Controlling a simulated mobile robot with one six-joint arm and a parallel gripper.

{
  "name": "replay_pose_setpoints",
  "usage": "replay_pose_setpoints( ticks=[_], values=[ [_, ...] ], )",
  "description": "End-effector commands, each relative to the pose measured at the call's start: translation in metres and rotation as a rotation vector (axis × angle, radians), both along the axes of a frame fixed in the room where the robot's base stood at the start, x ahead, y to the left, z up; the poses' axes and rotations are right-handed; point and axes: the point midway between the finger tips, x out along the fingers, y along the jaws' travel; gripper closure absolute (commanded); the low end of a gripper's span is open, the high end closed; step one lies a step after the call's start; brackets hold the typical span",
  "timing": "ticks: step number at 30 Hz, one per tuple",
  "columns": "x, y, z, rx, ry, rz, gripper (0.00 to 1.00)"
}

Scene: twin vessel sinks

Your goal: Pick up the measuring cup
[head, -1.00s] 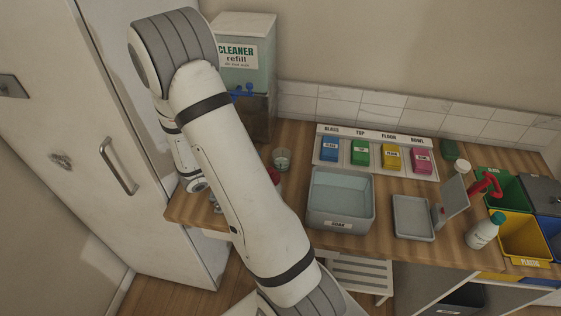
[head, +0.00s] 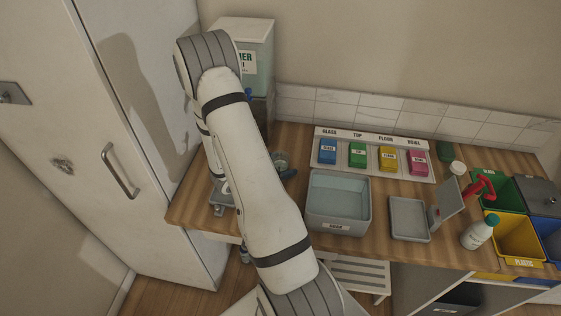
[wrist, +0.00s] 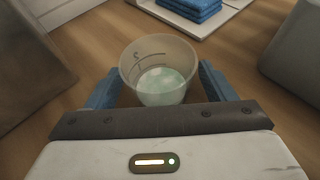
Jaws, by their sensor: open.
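The measuring cup (wrist: 158,72) is a clear, round cup with dark marks on its side and pale greenish contents. It stands upright on the wooden counter. In the wrist view my gripper (wrist: 158,84) is open, with one blue finger at each side of the cup and the cup's near part between them. I cannot tell whether either finger touches it. In the head view the cup (head: 281,160) shows only partly beside my arm, with a blue fingertip just in front of it. Most of my gripper is hidden there by my arm.
A grey basin (head: 339,203) stands to the right of the cup. A tray of coloured cloths (head: 373,158) lies behind the basin. The cleaner refill dispenser (head: 257,62) stands at the back left.

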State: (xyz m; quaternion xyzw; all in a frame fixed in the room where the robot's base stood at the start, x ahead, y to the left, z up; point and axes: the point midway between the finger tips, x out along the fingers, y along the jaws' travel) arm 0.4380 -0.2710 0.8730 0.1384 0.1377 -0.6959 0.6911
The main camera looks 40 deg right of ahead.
Motion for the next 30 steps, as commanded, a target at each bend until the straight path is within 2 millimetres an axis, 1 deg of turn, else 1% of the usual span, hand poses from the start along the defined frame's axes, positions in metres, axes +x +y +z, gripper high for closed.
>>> replay_pose_setpoints(
  ticks=[4, 21, 22, 30],
  values=[
    [0.0001, 0.0003, -0.0002, 0.0, 0.0, 0.0, 0.24],
    [0.0001, 0.0005, 0.0, 0.0, 0.0, 0.0, 0.71],
    [0.0001, 0.0005, 0.0001, 0.0, 0.0, 0.0, 0.72],
    [0.0002, 0.0005, 0.0007, 0.0, -0.001, 0.0, 0.72]
  ],
)
